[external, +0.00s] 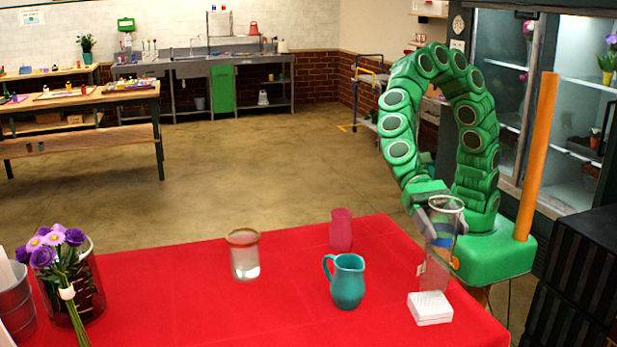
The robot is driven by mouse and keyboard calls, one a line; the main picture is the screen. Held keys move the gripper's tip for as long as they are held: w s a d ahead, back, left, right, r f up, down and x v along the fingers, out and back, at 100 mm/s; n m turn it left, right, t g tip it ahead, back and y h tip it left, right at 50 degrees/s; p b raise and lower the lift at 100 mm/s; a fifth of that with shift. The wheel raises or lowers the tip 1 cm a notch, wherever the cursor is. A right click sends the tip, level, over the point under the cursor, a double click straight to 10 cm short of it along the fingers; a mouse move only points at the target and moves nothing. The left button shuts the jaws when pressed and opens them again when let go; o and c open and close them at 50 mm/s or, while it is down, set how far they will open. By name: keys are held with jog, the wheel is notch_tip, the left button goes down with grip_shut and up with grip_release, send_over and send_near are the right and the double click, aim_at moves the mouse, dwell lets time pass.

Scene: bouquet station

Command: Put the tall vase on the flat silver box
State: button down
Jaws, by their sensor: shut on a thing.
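The tall vase (438,268) is a clear glass cylinder at the right of the red table, close to upright with a slight lean. My gripper (439,232) is shut on its upper part. The flat silver box (431,309) looks pale, almost white, and lies on the table near its right front corner. The vase's lower end shows just above and behind the box's back edge in the picture. I cannot tell whether it touches the box or hangs over it. Part of my gripper is seen through the glass.
A teal pitcher (347,282) stands left of the box. A pink vase (341,230) and a clear glass jar with an amber rim (244,256) stand farther back. Purple flowers (57,247), a dark glass vase (88,290) and a metal bucket (15,302) crowd the left end. The front middle is clear.

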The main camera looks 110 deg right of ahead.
jog(key=shift+f, duration=1.65)
jog(key=shift+c, duration=0.3)
grip_release()
jog(key=shift+f, duration=0.1)
send_near(447, 251)
jog(key=shift+v, duration=2.45)
jog(key=shift+s+d+f, duration=0.1)
jog(key=shift+s+f, duration=0.05)
jog(key=shift+s, duration=0.05)
